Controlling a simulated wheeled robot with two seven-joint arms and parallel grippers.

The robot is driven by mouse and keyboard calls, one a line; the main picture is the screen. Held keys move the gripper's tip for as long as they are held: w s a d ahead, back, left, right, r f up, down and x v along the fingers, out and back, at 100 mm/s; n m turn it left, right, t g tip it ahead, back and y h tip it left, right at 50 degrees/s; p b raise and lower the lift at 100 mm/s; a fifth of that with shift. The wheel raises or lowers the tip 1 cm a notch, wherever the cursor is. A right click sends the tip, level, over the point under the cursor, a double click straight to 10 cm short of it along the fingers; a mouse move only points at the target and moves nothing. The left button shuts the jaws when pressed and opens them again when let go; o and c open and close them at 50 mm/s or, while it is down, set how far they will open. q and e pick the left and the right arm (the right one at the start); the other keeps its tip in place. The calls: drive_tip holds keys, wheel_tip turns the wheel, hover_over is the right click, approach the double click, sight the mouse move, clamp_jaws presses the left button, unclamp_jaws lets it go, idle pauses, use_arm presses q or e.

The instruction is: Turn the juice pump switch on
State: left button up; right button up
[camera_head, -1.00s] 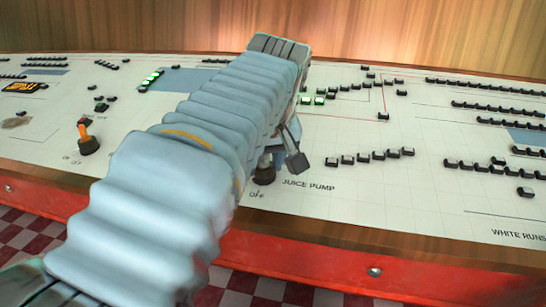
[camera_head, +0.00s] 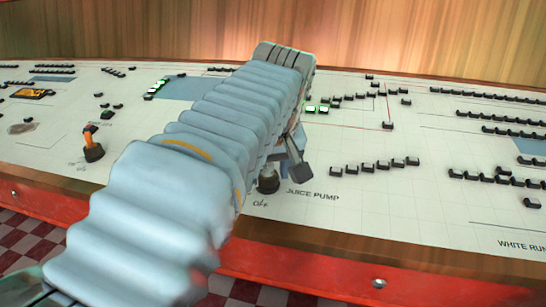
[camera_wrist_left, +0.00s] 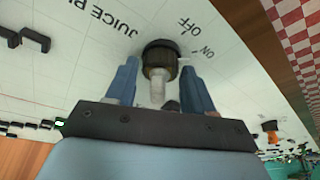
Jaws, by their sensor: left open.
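The juice pump switch has a dark round base (camera_head: 268,184) beside the printed words JUICE PUMP on the white console. My left arm hides much of it in the head view. In the left wrist view the switch's dark collar (camera_wrist_left: 160,53) and its pale lever (camera_wrist_left: 158,90) show between the two blue fingers. My left gripper (camera_wrist_left: 159,68) is open, with one finger on each side of the switch; I cannot tell whether either touches it. In the head view the left gripper (camera_head: 287,163) is partly hidden behind my arm. The right gripper is not in view.
Another switch with an orange lever (camera_head: 91,136) stands to the left on the console. Rows of black buttons (camera_head: 375,165) lie to the right, and lit green buttons (camera_head: 318,109) lie behind. A wooden edge and red front (camera_head: 320,271) border the console.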

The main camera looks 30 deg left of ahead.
use_arm(q)
drive_tip(key=p+v, duration=0.2)
drive_tip(key=v, duration=1.1)
drive_tip(key=shift+r, duration=0.3)
drive_tip(key=shift+s+d, duration=0.1)
